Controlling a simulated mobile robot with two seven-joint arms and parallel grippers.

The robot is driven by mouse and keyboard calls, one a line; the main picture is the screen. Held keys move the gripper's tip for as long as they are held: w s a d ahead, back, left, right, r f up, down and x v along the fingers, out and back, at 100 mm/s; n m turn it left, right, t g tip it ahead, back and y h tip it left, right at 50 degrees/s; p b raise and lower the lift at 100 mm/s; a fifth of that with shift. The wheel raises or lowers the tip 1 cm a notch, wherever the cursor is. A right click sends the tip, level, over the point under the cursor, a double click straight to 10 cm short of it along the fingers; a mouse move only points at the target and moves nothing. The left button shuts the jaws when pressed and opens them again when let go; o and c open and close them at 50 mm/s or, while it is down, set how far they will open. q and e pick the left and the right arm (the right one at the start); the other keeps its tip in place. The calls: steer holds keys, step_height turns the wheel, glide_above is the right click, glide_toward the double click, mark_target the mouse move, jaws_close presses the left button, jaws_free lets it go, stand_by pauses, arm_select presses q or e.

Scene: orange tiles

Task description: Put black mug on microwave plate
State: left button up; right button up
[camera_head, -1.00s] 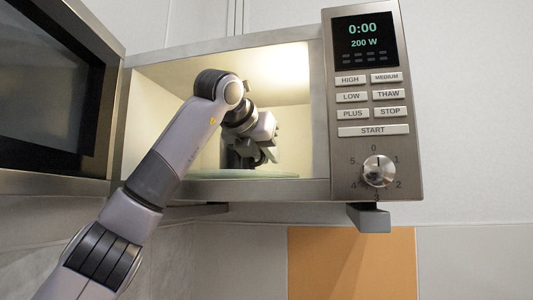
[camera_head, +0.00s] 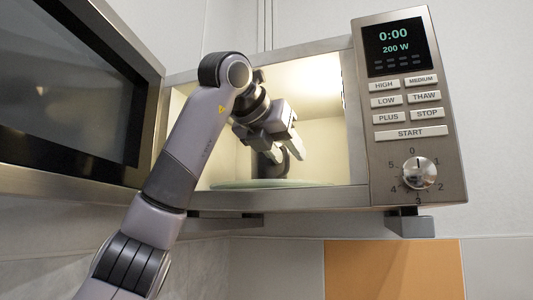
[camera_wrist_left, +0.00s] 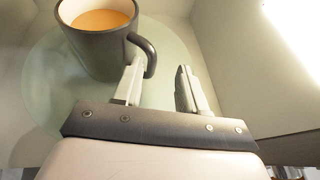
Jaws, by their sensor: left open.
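The black mug (camera_wrist_left: 98,48) stands upright on the pale green microwave plate (camera_wrist_left: 48,95) in the left wrist view. Orange-brown contents show inside its pale rim. Its handle points toward my left gripper (camera_wrist_left: 162,70). The gripper is open; its left finger is right beside the handle, and the right finger is apart from it. I cannot tell whether the left finger touches the handle. In the head view, my left gripper (camera_head: 286,156) is inside the microwave, above the plate (camera_head: 225,184). My arm and gripper hide most of the mug there. My right gripper is not in view.
The microwave (camera_head: 400,150) has its door (camera_head: 75,100) swung open to the left, close to my arm. Its side walls and ceiling surround the gripper. The control panel shows 0:00 and 200 W. Free room is inside, right of the gripper.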

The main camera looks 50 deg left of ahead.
arm_select(q)
steer(key=s+d+b, duration=0.1)
steer(key=s+d, duration=0.1)
steer(key=s, duration=0.5)
steer(key=shift+d, duration=0.1)
stand_by(0.4)
